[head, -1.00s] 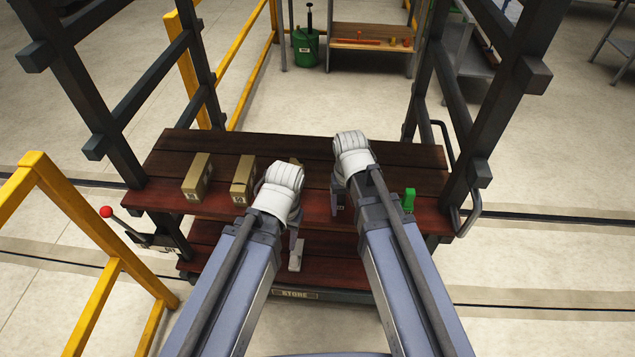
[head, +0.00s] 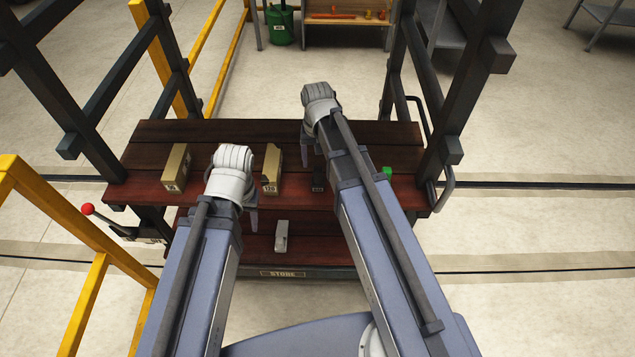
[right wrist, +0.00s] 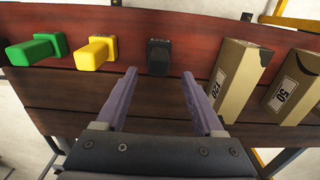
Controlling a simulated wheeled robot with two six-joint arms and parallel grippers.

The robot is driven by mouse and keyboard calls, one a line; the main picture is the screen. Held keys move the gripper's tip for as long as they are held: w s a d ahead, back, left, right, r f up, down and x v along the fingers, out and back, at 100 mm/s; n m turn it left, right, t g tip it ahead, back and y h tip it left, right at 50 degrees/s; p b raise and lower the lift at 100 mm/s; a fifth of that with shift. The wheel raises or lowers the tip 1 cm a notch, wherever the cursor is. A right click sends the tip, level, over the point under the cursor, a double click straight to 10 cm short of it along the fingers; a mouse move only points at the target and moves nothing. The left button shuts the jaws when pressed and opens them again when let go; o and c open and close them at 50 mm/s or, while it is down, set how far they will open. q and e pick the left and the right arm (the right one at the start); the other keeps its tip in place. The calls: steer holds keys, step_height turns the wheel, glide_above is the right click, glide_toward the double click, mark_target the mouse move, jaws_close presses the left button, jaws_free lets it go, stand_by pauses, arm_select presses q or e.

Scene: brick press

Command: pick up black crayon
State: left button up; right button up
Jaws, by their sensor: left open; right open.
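The black crayon (right wrist: 158,57) is a short, dark block on the upper wooden shelf, seen near the top middle in the right wrist view. It also shows as a small dark shape in the head view (head: 318,181), just below my right gripper (head: 312,143). In the right wrist view my right gripper (right wrist: 159,76) is open and empty, and the crayon appears just beyond the gap between its two purple fingers. My left gripper (head: 250,206) is open over the shelf's front part, left of the crayon; its fingers are partly hidden by the wrist.
A green crayon (right wrist: 36,49) and a yellow crayon (right wrist: 97,52) stand beside the black one. Cardboard boxes (right wrist: 230,80) (head: 177,168) stand on its other side. A grey object (head: 281,236) lies on the lower shelf. Dark rack posts (head: 465,110) flank the shelf.

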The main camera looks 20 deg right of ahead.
mark_target(318, 167)
steer(key=shift+d+f+b, duration=0.1)
steer(key=shift+f+b, duration=2.5)
steer(key=shift+b, duration=0.05)
steer(key=shift+r, duration=0.1)
steer(key=shift+c, duration=0.2)
jaws_close()
